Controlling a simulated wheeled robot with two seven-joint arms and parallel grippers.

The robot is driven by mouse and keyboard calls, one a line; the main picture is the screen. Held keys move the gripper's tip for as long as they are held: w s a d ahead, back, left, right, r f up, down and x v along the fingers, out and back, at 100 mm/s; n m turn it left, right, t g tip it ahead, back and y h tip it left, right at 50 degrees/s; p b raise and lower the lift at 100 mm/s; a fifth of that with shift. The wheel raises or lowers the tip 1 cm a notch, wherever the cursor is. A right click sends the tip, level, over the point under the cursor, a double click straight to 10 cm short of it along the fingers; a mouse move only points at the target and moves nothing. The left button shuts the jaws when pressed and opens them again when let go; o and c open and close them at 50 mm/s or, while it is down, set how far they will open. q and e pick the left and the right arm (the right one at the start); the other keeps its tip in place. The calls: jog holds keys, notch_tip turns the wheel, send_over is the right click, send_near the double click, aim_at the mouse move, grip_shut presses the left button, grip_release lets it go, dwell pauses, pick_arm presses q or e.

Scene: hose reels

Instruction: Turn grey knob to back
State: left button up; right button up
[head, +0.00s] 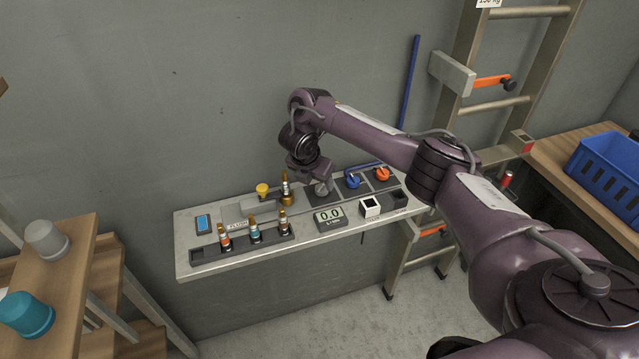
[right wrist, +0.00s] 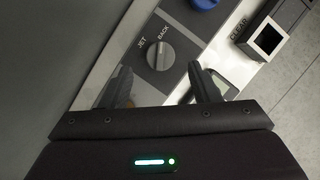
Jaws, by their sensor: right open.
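The grey knob (head: 322,189) sits on a dark square plate on the wall shelf, and it also shows in the right wrist view (right wrist: 160,56). There, the labels JET and BACK stand beside it, and its raised ridge runs roughly up and down in the picture. I cannot tell for sure which label it points at. My right gripper (right wrist: 163,82) is open and empty, its two fingers apart on either side below the knob in the picture, not closed on it. In the head view my right gripper (head: 316,180) is just above the knob. My left gripper is out of view.
A blue knob (head: 352,181) and an orange knob (head: 382,175) are to the right. A display (head: 328,214) reading 0.0 and a white-framed button (head: 370,207) are in front. Nozzles stand in a rack (head: 270,243) to the left. A ladder (head: 450,110) leans at right.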

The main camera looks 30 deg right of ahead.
jog(key=shift+p+v, duration=1.25)
jog(key=shift+v, duration=0.65)
jog(key=shift+f, duration=0.1)
